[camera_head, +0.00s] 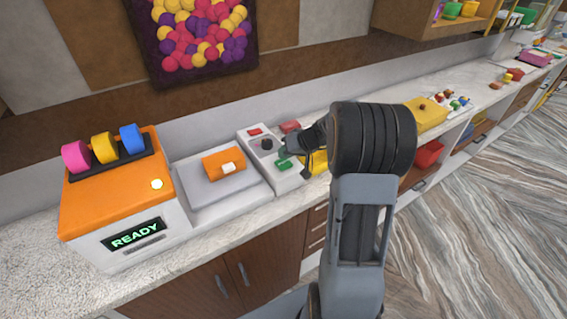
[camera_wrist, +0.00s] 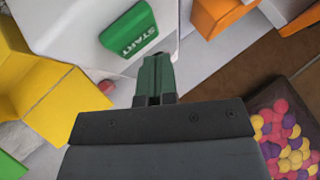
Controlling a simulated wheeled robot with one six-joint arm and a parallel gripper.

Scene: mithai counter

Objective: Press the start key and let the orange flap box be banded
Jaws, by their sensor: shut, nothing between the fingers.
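The green start key (camera_head: 285,166) sits on the white control panel (camera_head: 292,181). In the wrist view the key (camera_wrist: 128,28) reads START and lies just beyond my fingertips. My gripper (camera_wrist: 157,72) is shut and empty, with a visible gap between its tips and the key. In the head view my gripper (camera_head: 284,153) hangs over the panel close to the key, partly hiding the panel. The orange flap box (camera_head: 212,166), with a white patch, rests on the grey plate (camera_head: 206,198) left of the panel. No band shows on it.
The orange and white machine (camera_head: 77,205) at left shows READY and carries pink, yellow and blue rolls (camera_head: 104,147). The panel also has a red button (camera_head: 255,132) and a dark knob (camera_head: 267,144). A yellow object (camera_head: 318,165) stands right of the panel, partly behind my arm.

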